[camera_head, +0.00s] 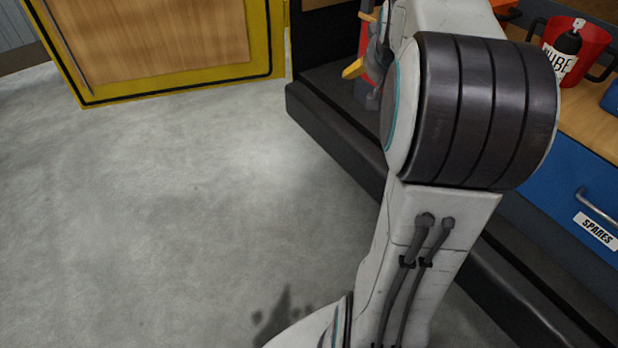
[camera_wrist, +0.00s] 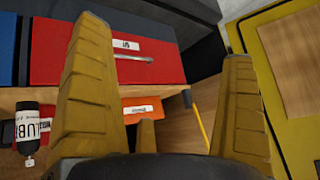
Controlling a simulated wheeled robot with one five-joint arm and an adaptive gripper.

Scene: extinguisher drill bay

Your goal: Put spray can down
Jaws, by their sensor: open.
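The spray can (camera_head: 568,44) is black with a white LUBE label and a pale nozzle. In the head view it is upright at the upper right, by a red container; I cannot tell whether it stands in front of it or in it. In the wrist view the can (camera_wrist: 27,122) shows upside down at the left edge, outside my fingers. My gripper (camera_wrist: 165,42) is open, with two yellow fingers wide apart and nothing between them. In the head view my gripper (camera_head: 361,43) is partly hidden behind my arm, well left of the can.
The red container (camera_head: 597,42) stands on a wooden worktop (camera_head: 590,122) above a blue SPARES drawer (camera_head: 565,180). The wrist view shows a red drawer (camera_wrist: 165,70) and an orange box (camera_wrist: 141,110). A yellow-framed wooden panel (camera_head: 180,82) stands at the back left. Grey floor at left is clear.

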